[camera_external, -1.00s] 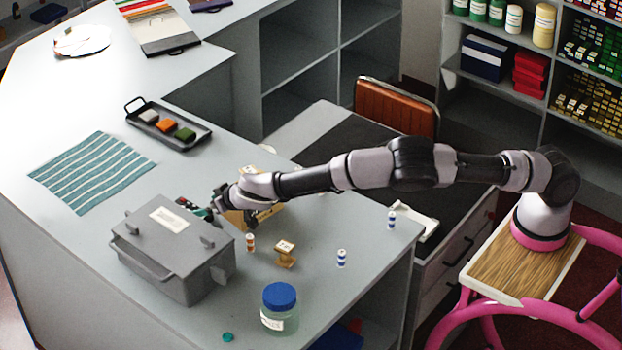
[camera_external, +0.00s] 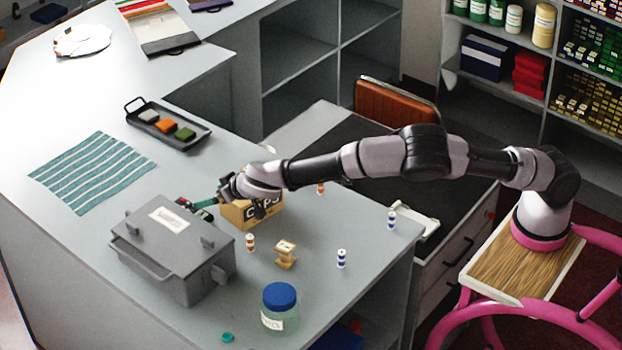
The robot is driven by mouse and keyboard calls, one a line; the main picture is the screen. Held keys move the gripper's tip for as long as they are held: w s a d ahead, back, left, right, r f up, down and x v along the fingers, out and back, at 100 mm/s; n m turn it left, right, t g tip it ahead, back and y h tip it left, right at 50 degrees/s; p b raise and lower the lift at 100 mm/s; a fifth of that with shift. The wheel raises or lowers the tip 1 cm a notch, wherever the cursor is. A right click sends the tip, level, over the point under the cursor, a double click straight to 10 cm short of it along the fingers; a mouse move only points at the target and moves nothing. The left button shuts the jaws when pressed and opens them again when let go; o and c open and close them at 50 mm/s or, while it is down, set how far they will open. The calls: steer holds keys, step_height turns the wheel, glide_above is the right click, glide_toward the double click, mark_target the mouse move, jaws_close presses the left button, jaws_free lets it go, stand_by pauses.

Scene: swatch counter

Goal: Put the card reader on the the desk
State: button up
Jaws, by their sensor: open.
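My gripper (camera_external: 222,196) is above the light grey counter (camera_external: 85,228), just behind the grey lidded box. It is open; its fingertips are small and partly hidden against the clutter. A small dark and teal item with a red spot (camera_external: 202,206) lies at the fingertips, beside the grey box. I cannot tell whether it is the card reader, or whether the fingers touch it. The dark-topped desk (camera_external: 425,185) stands right of the counter, below my arm. A pale flat item (camera_external: 428,229) lies at its front edge.
The grey box (camera_external: 178,255), a CAPS carton (camera_external: 238,213), a wooden spool (camera_external: 285,254), a blue-lidded jar (camera_external: 280,308) and several striped vials crowd the counter. A tray of colour blocks (camera_external: 168,126) and a striped cloth (camera_external: 92,172) lie further left. An orange chair (camera_external: 396,105) stands behind the desk.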

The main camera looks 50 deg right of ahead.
step_height(320, 180, up, 3)
glide_toward(191, 210)
steer(key=x, duration=0.3)
steer(key=shift+w+a+f, duration=0.1)
steer(key=shift+w+a, duration=0.05)
steer(key=shift+a, duration=0.15)
steer(key=shift+x, duration=3)
steer(key=shift+d, duration=0.1)
